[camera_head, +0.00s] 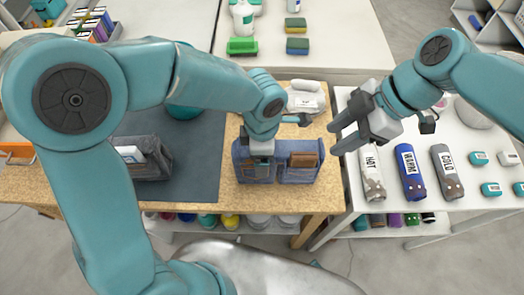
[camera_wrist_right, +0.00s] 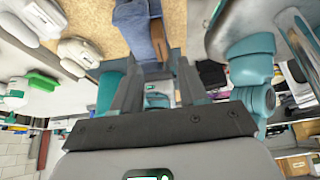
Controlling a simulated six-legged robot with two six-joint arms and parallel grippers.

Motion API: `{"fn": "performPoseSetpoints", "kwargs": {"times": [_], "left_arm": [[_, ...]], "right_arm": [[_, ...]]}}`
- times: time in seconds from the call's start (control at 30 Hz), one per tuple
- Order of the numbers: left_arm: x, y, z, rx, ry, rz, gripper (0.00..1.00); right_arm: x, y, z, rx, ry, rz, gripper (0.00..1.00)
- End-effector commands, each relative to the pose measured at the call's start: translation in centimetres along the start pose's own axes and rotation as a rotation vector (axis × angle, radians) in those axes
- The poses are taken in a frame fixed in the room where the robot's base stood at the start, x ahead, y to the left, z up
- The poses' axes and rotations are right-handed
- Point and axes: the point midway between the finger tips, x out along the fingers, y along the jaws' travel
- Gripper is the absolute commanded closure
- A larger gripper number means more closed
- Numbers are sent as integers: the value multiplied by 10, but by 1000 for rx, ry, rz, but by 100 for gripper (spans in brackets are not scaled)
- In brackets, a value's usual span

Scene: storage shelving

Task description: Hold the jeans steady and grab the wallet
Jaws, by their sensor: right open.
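The blue denim jeans (camera_head: 284,176) lie at the front of the tan worktop, with pockets facing me. A brown wallet (camera_head: 303,160) sticks out of the right pocket. In the right wrist view, the jeans (camera_wrist_right: 131,20) and the wallet (camera_wrist_right: 156,30) show beyond the fingers. My left gripper (camera_head: 261,162) points down at the left part of the jeans; its fingertips are partly hidden, so I cannot tell whether they grip the denim. My right gripper (camera_head: 333,138) is open and empty, to the right of the wallet and apart from it. Its fingers also show in the right wrist view (camera_wrist_right: 155,62).
White items (camera_head: 305,98) lie behind the jeans. A dark grey mat (camera_head: 195,160) with a grey pouch (camera_head: 150,165) is to the left.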

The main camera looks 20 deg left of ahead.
Motion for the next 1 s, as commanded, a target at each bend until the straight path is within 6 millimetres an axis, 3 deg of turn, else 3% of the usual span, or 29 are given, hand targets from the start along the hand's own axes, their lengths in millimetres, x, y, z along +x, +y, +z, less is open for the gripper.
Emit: {"fn": "performPoseSetpoints", "kwargs": {"times": [0.33, 0.5, 0.57, 0.7, 0.73, 0.87, 1.0], "left_arm": [[4, 0, 0, 1, 1, -1, 18], [4, 0, 0, 1, 0, -1, 73], [4, 0, 0, 1, 0, 0, 90], [4, 0, 0, 1, 0, 0, 90], [4, 0, 0, 1, 0, 0, 90], [4, 0, 0, 1, 0, 0, 90], [4, 0, 0, 1, 0, 0, 90]], "right_arm": [[0, 0, 0, 0, 0, 0, 57], [0, 0, 0, 0, 0, 0, 57], [0, 0, 0, 0, 0, 0, 57], [0, 0, 0, 0, 0, 0, 57], [0, 0, 0, 0, 0, 0, 51], [0, 2, 1, -47, -4, 11, 9], [13, -1, 38, -301, -179, 11, 6]]}}
